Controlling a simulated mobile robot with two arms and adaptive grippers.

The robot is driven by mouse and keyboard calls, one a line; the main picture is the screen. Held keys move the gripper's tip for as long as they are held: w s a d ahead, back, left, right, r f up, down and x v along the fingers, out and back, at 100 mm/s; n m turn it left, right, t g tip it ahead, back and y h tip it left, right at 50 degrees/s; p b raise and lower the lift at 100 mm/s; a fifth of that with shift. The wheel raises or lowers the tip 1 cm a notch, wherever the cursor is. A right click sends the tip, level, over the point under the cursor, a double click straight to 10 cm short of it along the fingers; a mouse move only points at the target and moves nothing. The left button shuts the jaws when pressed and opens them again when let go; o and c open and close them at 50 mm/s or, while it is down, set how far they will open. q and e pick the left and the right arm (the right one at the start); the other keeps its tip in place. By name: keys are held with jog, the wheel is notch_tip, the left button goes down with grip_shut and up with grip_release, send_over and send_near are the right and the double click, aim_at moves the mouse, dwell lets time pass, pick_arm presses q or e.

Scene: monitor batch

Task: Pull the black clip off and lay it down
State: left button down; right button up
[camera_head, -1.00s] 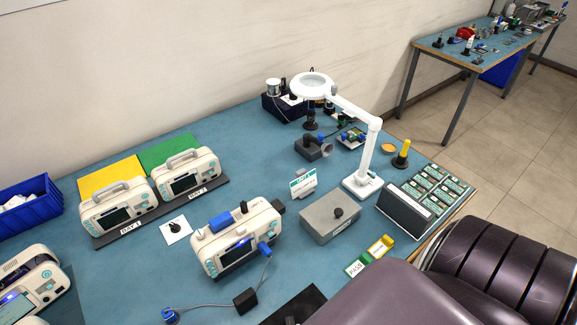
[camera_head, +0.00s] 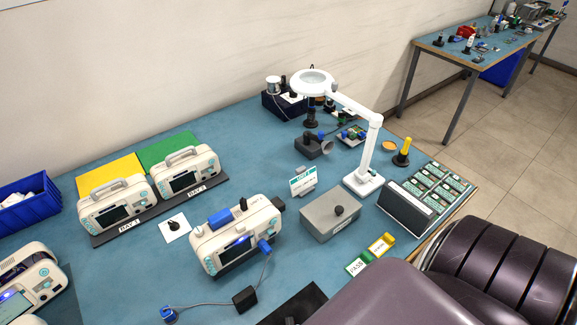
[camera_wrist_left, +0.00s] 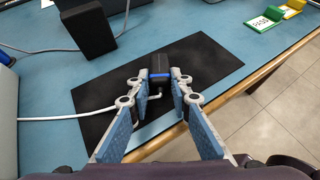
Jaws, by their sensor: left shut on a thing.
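In the left wrist view, my left gripper (camera_wrist_left: 158,88) is shut on a small black clip (camera_wrist_left: 159,66) with a blue band on its near side. The clip is between the fingertips, over the black mat (camera_wrist_left: 215,60). A white cable (camera_wrist_left: 60,118) runs in from the left toward it. I cannot tell whether the clip touches anything beneath it. In the head view the mat (camera_head: 283,312) shows only in part at the bottom edge, and neither gripper can be made out there. My right gripper is not in view.
A monitor (camera_head: 205,250) with a blue plug and cable stands left of the mat. A black block (camera_head: 245,298) lies on that cable. A grey box (camera_head: 322,222), a magnifier lamp (camera_head: 365,183) and green and yellow tags (camera_head: 358,265) stand farther right. Bare blue table lies between them.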

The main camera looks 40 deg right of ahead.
pick_arm(q)
jog(key=shift+f, duration=0.1)
jog(key=c, duration=1.7)
grip_release()
jog(key=shift+v, duration=3.75)
